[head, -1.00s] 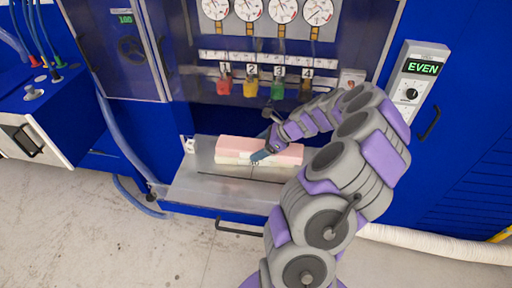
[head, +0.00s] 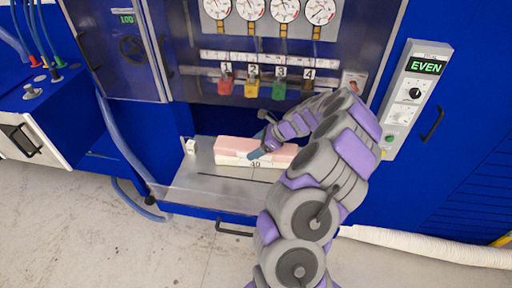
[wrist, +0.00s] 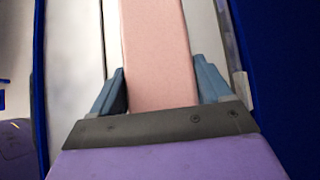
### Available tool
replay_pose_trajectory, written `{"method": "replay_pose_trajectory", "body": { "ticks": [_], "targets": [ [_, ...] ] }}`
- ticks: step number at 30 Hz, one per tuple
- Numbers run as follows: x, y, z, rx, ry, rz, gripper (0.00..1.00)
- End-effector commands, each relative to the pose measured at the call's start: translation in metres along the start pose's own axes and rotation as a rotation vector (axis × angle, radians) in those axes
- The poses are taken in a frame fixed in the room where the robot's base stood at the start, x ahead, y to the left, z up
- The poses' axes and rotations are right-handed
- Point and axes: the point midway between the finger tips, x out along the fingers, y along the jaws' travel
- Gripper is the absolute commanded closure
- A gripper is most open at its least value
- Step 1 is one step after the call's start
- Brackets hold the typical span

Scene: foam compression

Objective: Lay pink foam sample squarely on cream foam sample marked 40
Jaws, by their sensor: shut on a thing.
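The pink foam sample (head: 232,144) is a long flat block. In the head view it lies along the top of the cream foam sample (head: 236,159), whose front face shows the mark 40. Their long edges look about parallel; I cannot tell whether they touch all along. My gripper (head: 257,153) is at the front middle of the stack, shut on the pink sample. In the wrist view the pink sample (wrist: 157,45) runs between the two blue fingers of my gripper (wrist: 161,88). My arm hides part of the right end.
The samples rest on a metal plate (head: 205,190) in the opening of a blue machine. A small white block (head: 190,146) stands at the plate's left. Coloured numbered tags and gauges hang above. A control box (head: 416,90) at the right reads EVEN.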

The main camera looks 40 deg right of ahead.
Motion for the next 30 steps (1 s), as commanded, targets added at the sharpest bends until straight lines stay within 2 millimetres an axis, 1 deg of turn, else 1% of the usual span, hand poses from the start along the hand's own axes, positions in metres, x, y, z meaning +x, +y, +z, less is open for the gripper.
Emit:
{"method": "replay_pose_trajectory", "body": {
  "ticks": [2,3,9,17,20,23,30],
  "targets": [
    [0.001,0.0,-0.001,0.001,0.0,0.001,0.51],
    [0.001,0.0,-0.001,0.001,-0.001,0.001,0.18],
    [0.0,-0.001,-0.002,0.002,-0.002,0.002,0.0],
    [-0.001,-0.001,-0.001,0.0,-0.002,0.001,0.0],
    [-0.009,-0.001,0.0,0.001,-0.002,-0.001,0.0],
    [-0.025,-0.001,0.001,0.0,-0.003,-0.001,0.0],
    [-0.075,-0.002,0.001,0.001,-0.002,-0.002,0.0]
  ]
}}
